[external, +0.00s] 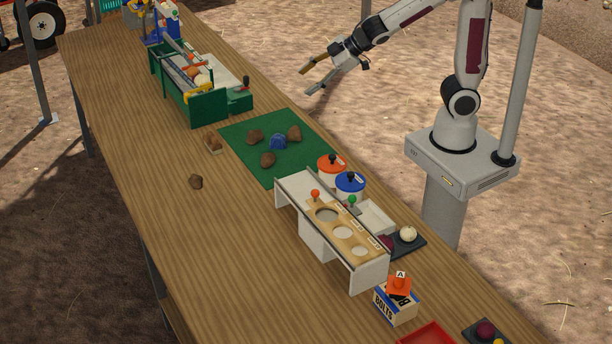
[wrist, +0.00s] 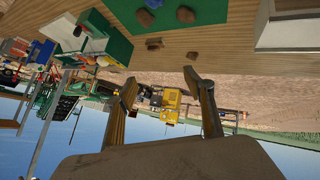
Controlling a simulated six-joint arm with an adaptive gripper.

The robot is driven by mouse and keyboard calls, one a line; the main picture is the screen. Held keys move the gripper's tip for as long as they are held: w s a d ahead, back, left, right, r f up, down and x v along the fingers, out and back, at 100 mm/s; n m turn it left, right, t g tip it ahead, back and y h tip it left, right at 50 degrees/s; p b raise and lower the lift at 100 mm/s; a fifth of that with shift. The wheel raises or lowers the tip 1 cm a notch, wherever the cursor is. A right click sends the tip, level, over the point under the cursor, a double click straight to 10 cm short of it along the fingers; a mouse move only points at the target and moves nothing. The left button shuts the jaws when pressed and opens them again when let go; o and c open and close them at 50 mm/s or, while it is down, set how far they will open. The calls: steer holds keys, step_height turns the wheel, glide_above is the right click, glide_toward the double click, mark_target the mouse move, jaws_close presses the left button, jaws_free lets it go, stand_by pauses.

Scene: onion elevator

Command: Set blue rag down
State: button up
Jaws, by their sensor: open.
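A crumpled blue rag (external: 278,142) lies on the green mat (external: 285,119) among several brown lumps. It also shows at the top of the wrist view (wrist: 185,14), on the same mat (wrist: 214,9). My gripper (external: 306,84) is open and empty. It is up in the air beyond the table's right edge, apart from the rag and the mat. In the wrist view, my gripper (wrist: 160,81) has its two fingers spread wide with nothing between them. That view is upside down, with the table at the top.
A green sorting machine (external: 209,105) stands left of the mat. An orange-lidded pot (external: 332,168), a blue-lidded pot (external: 350,186) and a white stand with round holes (external: 311,235) stand right of it. A brown lump (external: 195,181) lies on bare table, where the near side is mostly clear.

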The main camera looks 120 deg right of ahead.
steer(key=w+d+f, duration=0.2)
steer(key=d+f, duration=0.1)
steer(key=d, duration=0.2)
steer(key=n+t+y, duration=0.1)
steer(key=y, duration=0.4)
glide_toward(279, 136)
steer(key=shift+w+d+f, duration=0.1)
steer(key=shift+w+f, duration=0.2)
steer(key=shift+w, duration=0.2)
steer(key=shift+w+d+f, duration=0.15)
steer(key=shift+w+f, duration=0.15)
steer(key=shift+w, duration=0.2)
steer(key=shift+s+a+f+y, duration=0.1)
steer(key=shift+s+f+y, duration=0.1)
steer(key=shift+f+y, duration=0.15)
steer(key=shift+w+f, duration=0.1)
steer(key=shift+f, duration=0.05)
steer(key=shift+x, duration=1.15)
steer(key=shift+w, duration=0.1)
steer(key=shift+x, duration=2.55)
